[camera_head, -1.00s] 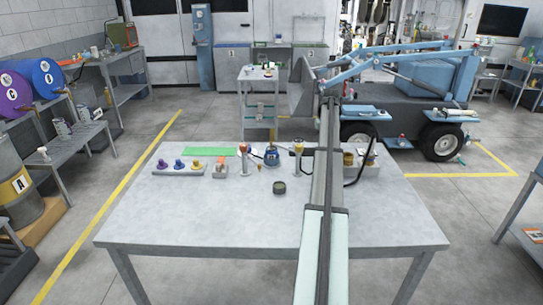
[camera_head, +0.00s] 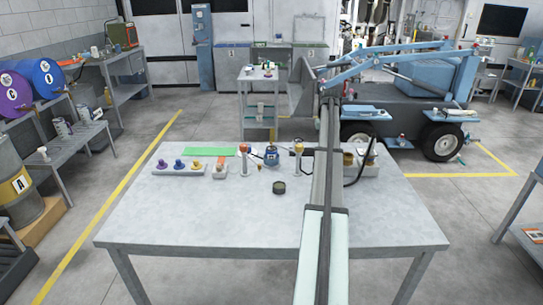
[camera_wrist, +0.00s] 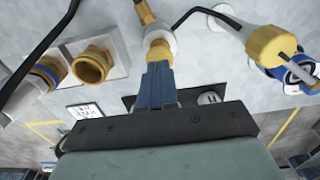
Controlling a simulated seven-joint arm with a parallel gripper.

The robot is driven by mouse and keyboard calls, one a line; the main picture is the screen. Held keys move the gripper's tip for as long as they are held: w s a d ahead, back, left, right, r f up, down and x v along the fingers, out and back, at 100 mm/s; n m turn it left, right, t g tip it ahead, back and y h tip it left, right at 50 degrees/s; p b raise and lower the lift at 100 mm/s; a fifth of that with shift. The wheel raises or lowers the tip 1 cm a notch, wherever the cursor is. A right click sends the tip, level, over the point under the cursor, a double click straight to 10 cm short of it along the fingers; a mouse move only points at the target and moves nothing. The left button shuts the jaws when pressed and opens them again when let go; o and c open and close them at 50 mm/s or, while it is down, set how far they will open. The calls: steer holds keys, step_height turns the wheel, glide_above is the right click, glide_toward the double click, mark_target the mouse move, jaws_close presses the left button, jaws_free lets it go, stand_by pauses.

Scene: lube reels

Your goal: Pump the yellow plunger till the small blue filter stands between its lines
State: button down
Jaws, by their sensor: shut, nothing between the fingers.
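A yellow-topped plunger (camera_wrist: 158,47) stands at the middle of the wrist view, on a pale round base. It looks like the yellow-headed post (camera_head: 298,150) in the head view, just left of my arm. My gripper (camera_wrist: 158,68) is shut and empty. Its blue fingertips are at the plunger's yellow head; I cannot tell whether they touch. A small blue pot (camera_head: 271,157), likely the filter, stands left of that post. In the wrist view the blue pot (camera_wrist: 308,70) is at the right edge, partly behind another yellow head (camera_wrist: 270,45). Its lines are too small to read.
Brass fittings (camera_wrist: 93,65) sit beside the plunger, with dark hoses around. A block with purple, blue and yellow knobs (camera_head: 179,168) and a dark round puck (camera_head: 279,187) are on the grey table (camera_head: 200,220). The table's front left is clear.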

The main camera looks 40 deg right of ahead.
steer(key=shift+f, duration=0.15)
steer(key=shift+f, duration=1.75)
steer(key=shift+r, duration=3.85)
